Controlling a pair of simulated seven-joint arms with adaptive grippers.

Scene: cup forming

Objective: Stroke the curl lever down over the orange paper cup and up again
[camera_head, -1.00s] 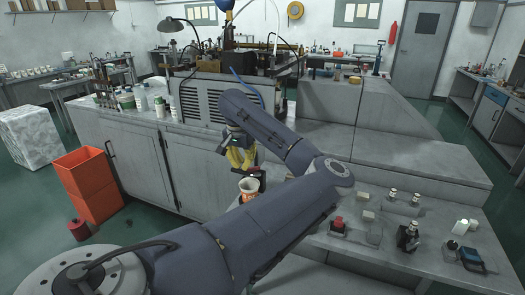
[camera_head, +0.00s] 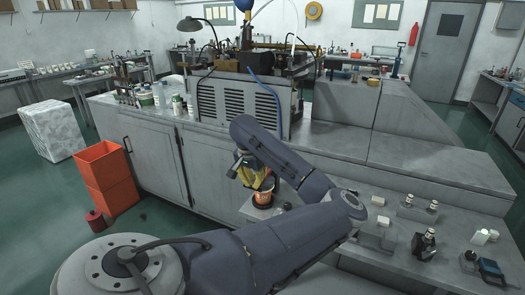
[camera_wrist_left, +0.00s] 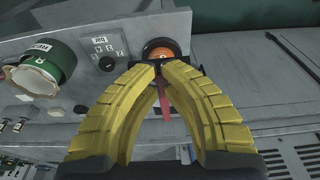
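My left gripper (camera_head: 245,173) is low over the front bench in the head view. In the left wrist view its yellow fingertips (camera_wrist_left: 161,68) come together on the curl lever. The lever's red part (camera_wrist_left: 163,100) shows between the fingers. The orange paper cup (camera_head: 263,197) stands just below and right of the fingers in the head view, with a dark part of the lever over its top. In the left wrist view a round orange shape (camera_wrist_left: 160,52), probably the cup, shows just beyond the fingertips. The fingers hide much of the lever. My right gripper is not in view.
A panel with a dark knob (camera_wrist_left: 106,63) and a green-banded round container (camera_wrist_left: 48,60) lie left of the fingers in the wrist view. Small bottles (camera_head: 424,243) and blocks stand on the bench right of my arm. Orange bins (camera_head: 107,178) stand on the floor left.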

